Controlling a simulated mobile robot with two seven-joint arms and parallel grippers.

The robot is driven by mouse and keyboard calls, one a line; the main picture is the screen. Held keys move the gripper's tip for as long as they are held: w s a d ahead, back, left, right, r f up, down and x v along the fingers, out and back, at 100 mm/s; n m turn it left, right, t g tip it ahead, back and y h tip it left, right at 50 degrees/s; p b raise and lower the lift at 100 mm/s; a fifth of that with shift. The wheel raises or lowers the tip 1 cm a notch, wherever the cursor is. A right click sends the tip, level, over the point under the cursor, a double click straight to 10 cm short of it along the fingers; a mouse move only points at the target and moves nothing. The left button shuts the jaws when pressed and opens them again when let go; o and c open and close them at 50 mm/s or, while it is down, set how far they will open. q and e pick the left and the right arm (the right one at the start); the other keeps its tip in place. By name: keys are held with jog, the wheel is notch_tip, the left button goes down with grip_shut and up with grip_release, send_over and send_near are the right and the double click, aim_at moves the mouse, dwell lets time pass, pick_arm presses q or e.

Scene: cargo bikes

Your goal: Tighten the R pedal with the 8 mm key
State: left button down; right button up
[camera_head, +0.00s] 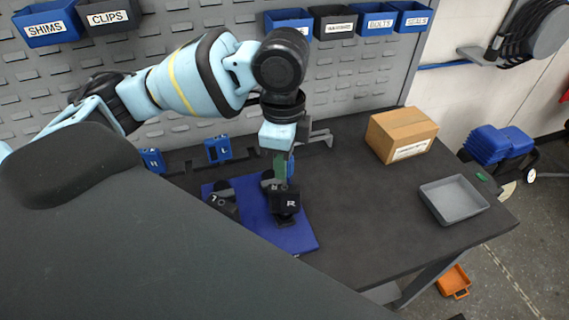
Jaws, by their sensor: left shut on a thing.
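The R pedal (286,202), a black block marked with a white R, stands on the blue mat (292,239) on the dark bench. My left gripper (281,151) comes down from above, right over the R pedal, and is shut on a green bar. The bar appears to be the 8 mm key (281,169); no size mark is readable. Its lower end reaches the back of the R pedal; whether it sits in the pedal cannot be told. A second black pedal marked L (223,201) is to the left on the mat. My right gripper is not in view.
A cardboard box (403,137) and a grey tray (453,199) are on the bench's right side. Small blue holders (218,150) and a grey bracket (321,135) stand behind the mat. Labelled bins (380,21) hang on the back panel. The bench between mat and tray is clear.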

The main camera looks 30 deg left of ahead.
pick_arm(q)
jog(key=shift+s+f+m, duration=0.1)
jog(key=shift+f+m, duration=0.2)
jog(key=shift+f, duration=0.05)
jog(key=m, duration=0.6)
dwell(0.4)
jog(key=m, duration=0.6)
jog(key=shift+m, duration=0.4)
jog(key=shift+w+r, duration=0.2)
dwell(0.4)
jog(key=shift+r, duration=0.45)
